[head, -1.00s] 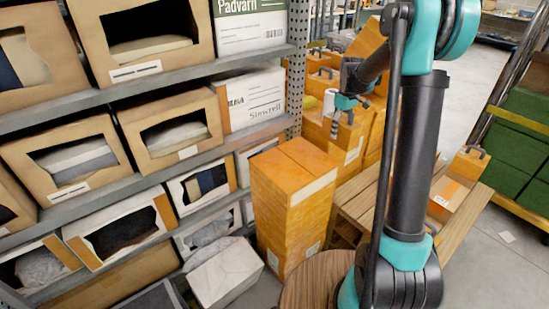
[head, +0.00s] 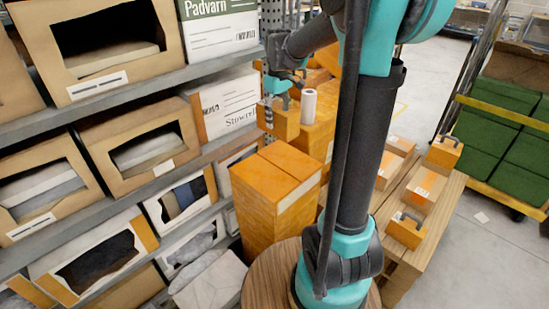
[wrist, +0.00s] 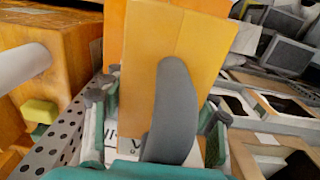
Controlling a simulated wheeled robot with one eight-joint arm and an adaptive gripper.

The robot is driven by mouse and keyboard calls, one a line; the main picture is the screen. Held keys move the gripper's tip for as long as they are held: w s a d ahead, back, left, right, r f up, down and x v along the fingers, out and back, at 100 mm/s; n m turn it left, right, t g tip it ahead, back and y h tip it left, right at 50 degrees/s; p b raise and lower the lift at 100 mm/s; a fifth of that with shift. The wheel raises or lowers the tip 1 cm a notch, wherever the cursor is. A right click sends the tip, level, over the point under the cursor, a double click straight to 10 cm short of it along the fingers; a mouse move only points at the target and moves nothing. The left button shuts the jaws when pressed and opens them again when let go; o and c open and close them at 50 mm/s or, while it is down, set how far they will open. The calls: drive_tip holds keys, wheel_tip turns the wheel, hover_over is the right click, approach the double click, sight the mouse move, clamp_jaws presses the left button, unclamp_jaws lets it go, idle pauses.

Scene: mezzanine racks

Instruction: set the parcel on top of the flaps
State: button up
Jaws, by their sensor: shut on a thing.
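My gripper (head: 277,98) is at the back, left of my arm column, shut on the grey handle of a small orange parcel (head: 279,121). In the wrist view the parcel (wrist: 150,50) fills the middle, its curved grey handle (wrist: 172,110) between my teal and grey fingers (wrist: 160,128). The closed flaps (head: 273,172) form the flat top of a tall orange carton (head: 270,212), with a seam between them. In the head view the parcel is behind and above this carton, apart from the flaps. The flaps cannot be made out in the wrist view.
A shelf rack (head: 120,94) with open boxes runs along the left. A white roll (head: 308,105) stands on an orange box behind the carton. A wooden table (head: 402,258) with several small parcels (head: 407,228) is right of my arm. A cart (head: 500,118) holds green boxes.

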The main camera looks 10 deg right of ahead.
wheel_tip(320, 180, down, 16)
idle(0.5)
drive_tip(key=shift+f, duration=0.2)
drive_tip(key=o, duration=1.5)
wheel_tip(320, 180, up, 12)
drive_tip(key=shift+f, duration=0.1)
drive_tip(key=shift+s+d, duration=0.1)
drive_tip(key=shift+s, duration=0.2)
drive_tip(key=s+d+f+m+t, duration=0.2)
drive_tip(key=s+f, duration=0.3)
drive_tip(key=s, duration=0.5)
drive_tip(key=s+d+f+m+t, duration=0.1)
drive_tip(key=s+f+m, duration=0.3)
drive_tip(key=s, duration=0.7)
drive_tip(key=shift+s+d+f+m+t, duration=0.15)
drive_tip(key=shift+d+f+m+t, duration=0.25)
drive_tip(key=shift+m+t, duration=0.2)
